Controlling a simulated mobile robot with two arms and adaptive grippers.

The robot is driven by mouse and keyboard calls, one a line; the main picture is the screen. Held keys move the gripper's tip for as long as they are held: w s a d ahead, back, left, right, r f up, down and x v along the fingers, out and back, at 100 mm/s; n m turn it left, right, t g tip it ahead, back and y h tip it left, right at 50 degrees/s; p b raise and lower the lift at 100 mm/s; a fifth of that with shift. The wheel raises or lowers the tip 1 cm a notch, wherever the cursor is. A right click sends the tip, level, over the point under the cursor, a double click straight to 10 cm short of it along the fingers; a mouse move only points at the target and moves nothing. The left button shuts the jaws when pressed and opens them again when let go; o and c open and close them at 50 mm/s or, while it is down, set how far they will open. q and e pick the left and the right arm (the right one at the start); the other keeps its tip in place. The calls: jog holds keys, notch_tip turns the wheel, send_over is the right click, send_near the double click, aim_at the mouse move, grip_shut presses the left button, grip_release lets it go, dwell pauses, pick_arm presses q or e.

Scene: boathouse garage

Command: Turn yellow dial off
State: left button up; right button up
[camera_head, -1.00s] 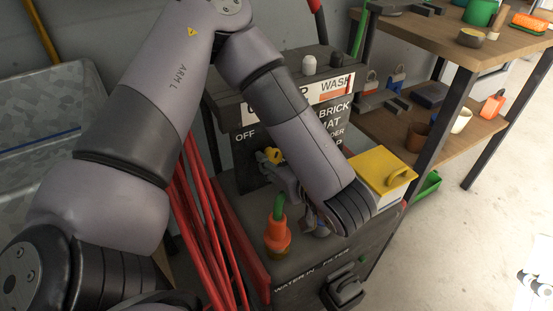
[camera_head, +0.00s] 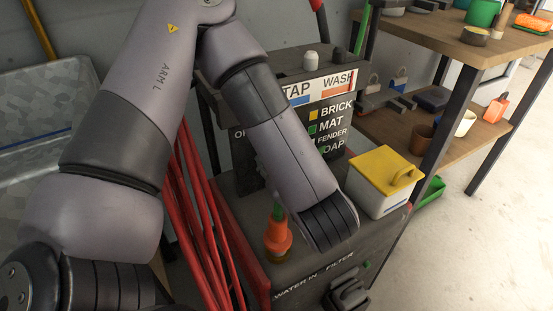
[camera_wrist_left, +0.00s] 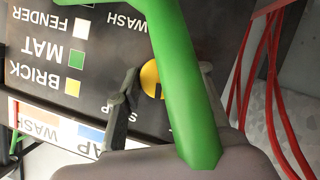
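The yellow dial (camera_wrist_left: 150,78) is on the dark panel (camera_wrist_left: 200,22) in the left wrist view, partly hidden by a large green bar (camera_wrist_left: 180,80) close to the camera. A dark mark shows on the dial's lower part. My left gripper (camera_wrist_left: 168,72) has one finger just left of the dial and the other beyond the green bar, to the right; they are apart with the dial between them. I cannot tell whether they touch it. In the head view, my left forearm hides the dial and gripper. My right gripper is not in view.
An orange nozzle (camera_head: 278,238) with a green top stands on the dark unit (camera_head: 300,268) below the panel. A white box with a yellow lid (camera_head: 385,172) stands to its right. Red hoses (camera_head: 200,215) hang at the left. A wooden shelf (camera_head: 440,38) is at the right.

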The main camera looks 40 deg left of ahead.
pick_arm(q)
jog(key=o, duration=0.4)
jog(key=v, duration=1.2)
